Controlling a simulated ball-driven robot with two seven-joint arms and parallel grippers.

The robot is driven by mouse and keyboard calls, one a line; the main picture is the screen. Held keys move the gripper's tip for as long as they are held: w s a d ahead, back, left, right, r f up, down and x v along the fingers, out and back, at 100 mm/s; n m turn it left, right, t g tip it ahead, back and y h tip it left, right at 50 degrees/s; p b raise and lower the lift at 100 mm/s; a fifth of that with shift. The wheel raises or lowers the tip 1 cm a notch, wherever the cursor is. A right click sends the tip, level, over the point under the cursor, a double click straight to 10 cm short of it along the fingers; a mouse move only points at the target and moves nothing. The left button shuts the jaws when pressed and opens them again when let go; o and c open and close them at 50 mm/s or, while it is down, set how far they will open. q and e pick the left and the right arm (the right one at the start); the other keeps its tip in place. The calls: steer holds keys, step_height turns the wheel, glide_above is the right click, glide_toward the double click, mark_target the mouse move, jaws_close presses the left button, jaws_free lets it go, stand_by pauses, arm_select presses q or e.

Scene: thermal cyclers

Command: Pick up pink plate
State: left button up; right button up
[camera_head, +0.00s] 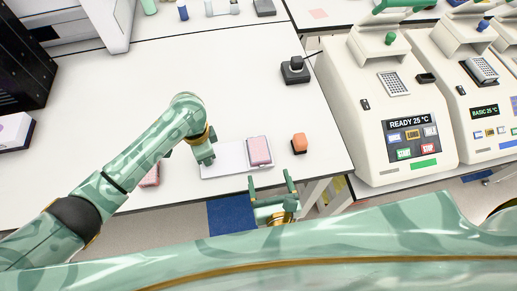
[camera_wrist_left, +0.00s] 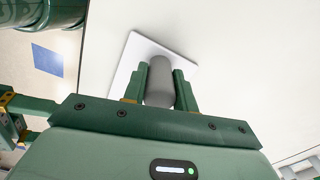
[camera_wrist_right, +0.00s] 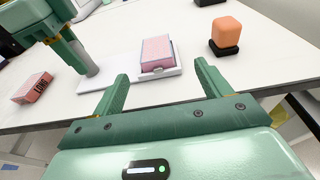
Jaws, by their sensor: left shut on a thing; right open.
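The pink plate (camera_head: 259,150) sits on the right part of a flat white board (camera_head: 222,160) near the table's front edge. In the right wrist view the pink plate (camera_wrist_right: 157,52) lies ahead, between the fingertips in the picture. My right gripper (camera_head: 270,181) is open and empty, just in front of the table edge, apart from the plate; it also shows in the right wrist view (camera_wrist_right: 161,72). My left gripper (camera_wrist_left: 159,77) is shut on a grey cylinder (camera_wrist_left: 160,85), above the left part of the board. Whether the cylinder touches the board is unclear.
An orange block (camera_head: 299,142) on a black base stands right of the board. A pink box (camera_head: 150,175) is partly hidden behind my left arm. A black device (camera_head: 294,70) stands farther back. Thermal cyclers (camera_head: 390,100) stand at right. The middle of the table is clear.

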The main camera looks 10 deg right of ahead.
mark_target(259, 151)
steer(key=x, duration=0.4)
steer(key=shift+w, duration=0.35)
steer(key=x, duration=0.5)
steer(key=shift+w+a, duration=0.3)
steer(key=shift+a, duration=0.1)
steer(key=c, duration=1.1)
